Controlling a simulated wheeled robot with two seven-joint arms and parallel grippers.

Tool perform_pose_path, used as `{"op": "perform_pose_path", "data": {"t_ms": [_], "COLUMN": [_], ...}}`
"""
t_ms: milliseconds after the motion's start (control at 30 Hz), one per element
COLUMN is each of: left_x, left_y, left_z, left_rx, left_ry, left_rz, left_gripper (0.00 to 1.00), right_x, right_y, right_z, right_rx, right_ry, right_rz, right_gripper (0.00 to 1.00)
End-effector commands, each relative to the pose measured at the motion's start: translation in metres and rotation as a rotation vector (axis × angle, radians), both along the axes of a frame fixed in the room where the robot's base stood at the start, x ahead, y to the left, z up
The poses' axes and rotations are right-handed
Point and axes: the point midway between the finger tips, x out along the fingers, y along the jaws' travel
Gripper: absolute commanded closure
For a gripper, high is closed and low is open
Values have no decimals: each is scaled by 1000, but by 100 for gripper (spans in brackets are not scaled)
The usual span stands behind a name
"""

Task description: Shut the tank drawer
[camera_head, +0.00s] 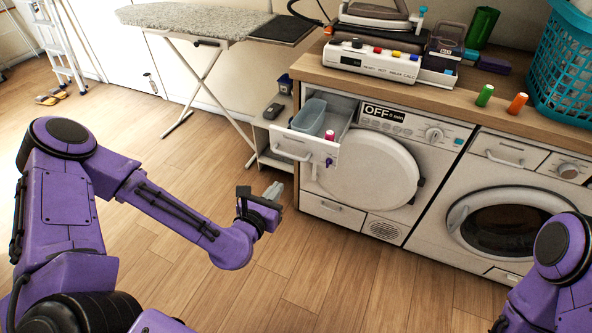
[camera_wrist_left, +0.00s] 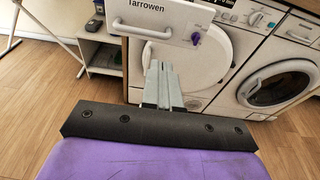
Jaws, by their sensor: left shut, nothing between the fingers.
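The tank drawer (camera_head: 300,147) is pulled out from the upper left of the left white machine (camera_head: 400,180). Its front has a white bar handle and a purple knob. An open blue-grey container and a pink-capped item sit in it. In the left wrist view the drawer front (camera_wrist_left: 165,20) is ahead of the fingers, with "Tarrowen" printed on it. My left gripper (camera_head: 274,190) is shut and empty, in front of and below the drawer front; it also shows in the left wrist view (camera_wrist_left: 160,78). I cannot tell any contact. My right gripper is out of view.
A second front-loading machine (camera_head: 500,215) stands to the right. The wooden counter (camera_head: 450,98) above holds an iron station, green and orange bottles and a teal basket (camera_head: 565,65). An ironing board (camera_head: 195,18) stands at the back left. The floor before the machines is clear.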

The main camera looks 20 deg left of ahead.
Motion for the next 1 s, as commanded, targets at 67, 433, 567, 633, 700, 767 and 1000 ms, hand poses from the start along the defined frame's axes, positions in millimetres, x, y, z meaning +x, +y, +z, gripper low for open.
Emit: {"op": "perform_pose_path", "data": {"t_ms": [67, 433, 567, 633, 700, 767, 1000], "left_x": [12, 90, 111, 119, 124, 126, 127], "left_y": [-1, -3, -4, -4, -4, -4, -4], "left_z": [-1, -18, -22, -25, -26, -27, -28], "left_rx": [6, 9, 9, 9, 9, 7, 7], "left_ry": [3, 5, 6, 8, 8, 8, 8], "left_rz": [-2, -5, -4, -4, -4, -5, -5], "left_gripper": [100, 100, 100, 100, 100, 100, 100], "right_x": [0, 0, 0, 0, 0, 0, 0], "right_y": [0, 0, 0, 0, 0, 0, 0], "right_z": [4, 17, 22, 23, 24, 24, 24], "right_rx": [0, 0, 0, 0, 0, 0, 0], "right_ry": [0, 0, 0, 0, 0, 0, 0], "right_rz": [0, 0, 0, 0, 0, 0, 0], "right_gripper": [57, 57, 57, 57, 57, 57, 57]}}
